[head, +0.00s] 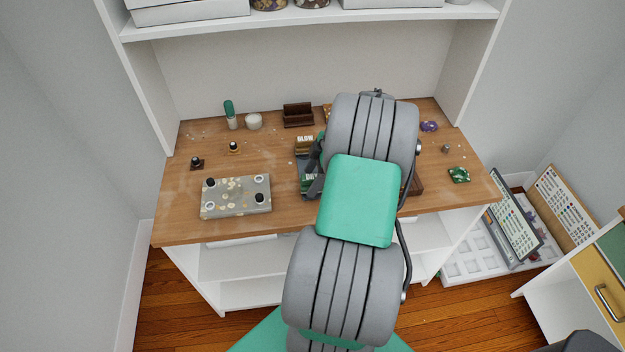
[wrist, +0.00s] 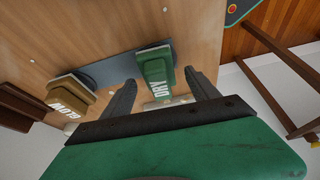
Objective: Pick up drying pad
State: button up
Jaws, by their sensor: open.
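The drying pad (wrist: 157,79) is a green block marked DRY on a grey-blue base (wrist: 105,68) in the wrist view. In the head view only a small green part of the pad (head: 307,184) shows beside my gripper. My gripper (wrist: 160,77) is open, with one dark finger on each side of the pad. The pad sits between the fingers, and I cannot tell whether either touches it. My arm hides much of this area in the head view.
A grey spotted plate with knobs (head: 236,196) lies at the front left of the wooden bench (head: 270,222). A brown holder (head: 298,115), a white pot (head: 254,121) and a green-topped bottle (head: 230,115) stand at the back. A green piece (head: 459,175) lies at right.

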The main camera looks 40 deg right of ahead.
aim_at(308, 177)
jog(key=shift+f, duration=0.15)
jog(key=shift+c, duration=0.2)
jog(key=c, duration=1.4)
jog(key=shift+c, duration=0.2)
jog(key=shift+r, duration=0.4)
notch_tip(308, 177, up, 3)
jog(key=shift+s+f+b, duration=0.1)
jog(key=shift+s+b, duration=0.05)
jog(key=shift+b, duration=0.45)
jog(key=s+a+r+b, duration=0.1)
jog(key=s+a+r, duration=0.7)
jog(key=s, duration=0.3)
jog(key=shift+s+r+b, duration=0.2)
jog(key=shift+r+b, duration=0.1)
jog(key=shift+r, duration=0.45)
